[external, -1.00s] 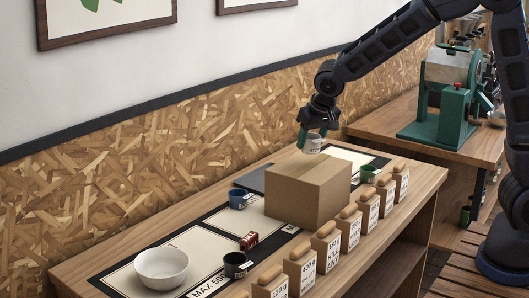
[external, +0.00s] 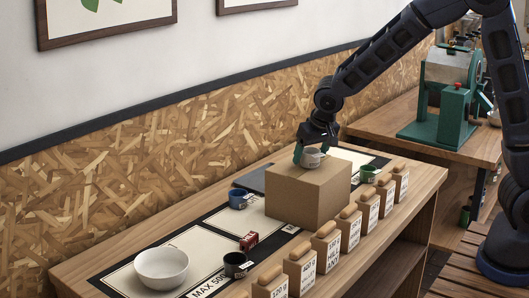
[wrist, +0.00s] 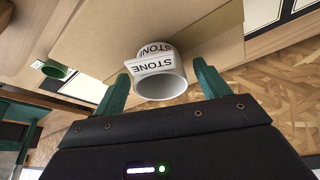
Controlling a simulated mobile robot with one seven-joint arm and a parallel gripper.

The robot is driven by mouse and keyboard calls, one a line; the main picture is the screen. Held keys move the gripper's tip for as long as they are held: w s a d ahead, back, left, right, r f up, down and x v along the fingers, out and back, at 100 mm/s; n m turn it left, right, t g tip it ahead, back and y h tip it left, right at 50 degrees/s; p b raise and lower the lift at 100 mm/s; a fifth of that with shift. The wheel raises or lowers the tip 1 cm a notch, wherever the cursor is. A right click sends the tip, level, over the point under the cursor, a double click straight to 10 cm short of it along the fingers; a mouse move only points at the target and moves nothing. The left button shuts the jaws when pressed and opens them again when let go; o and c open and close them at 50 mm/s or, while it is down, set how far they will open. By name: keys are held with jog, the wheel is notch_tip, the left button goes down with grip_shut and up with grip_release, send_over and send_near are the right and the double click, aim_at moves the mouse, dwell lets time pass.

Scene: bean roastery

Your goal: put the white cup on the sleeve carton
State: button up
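The white cup (external: 311,159), with a STONE label, is on top of the brown sleeve carton (external: 300,200), near its back edge. In the wrist view the cup (wrist: 162,84) is between the two green fingers of my gripper (wrist: 160,88), with its open mouth facing the camera. A narrow gap shows on each side of the cup, so my gripper is open around it. In the external view my gripper (external: 310,152) is low over the carton top. The carton top (wrist: 110,35) also shows in the wrist view.
A blue cup (external: 238,200), a dark cup (external: 235,265), a red box (external: 249,241) and a white bowl (external: 162,267) stand left of the carton. A green cup (external: 368,174) stands right. Several labelled bags (external: 328,245) line the front edge. A green machine (external: 440,115) stands behind.

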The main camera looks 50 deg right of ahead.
jog(key=v, duration=1.2)
jog(key=s+d+r+n+y, duration=0.1)
jog(key=s+d+r, duration=0.25)
jog(key=s, duration=0.45)
jog(key=s+d+r+n, duration=0.1)
jog(key=s+d+r, duration=0.25)
jog(key=s, duration=0.45)
jog(key=s+d+n, duration=0.2)
jog(key=s, duration=1.6)
jog(key=shift+f+n+y, duration=0.3)
jog(key=shift+f+y, duration=0.1)
jog(key=shift+f, duration=0.1)
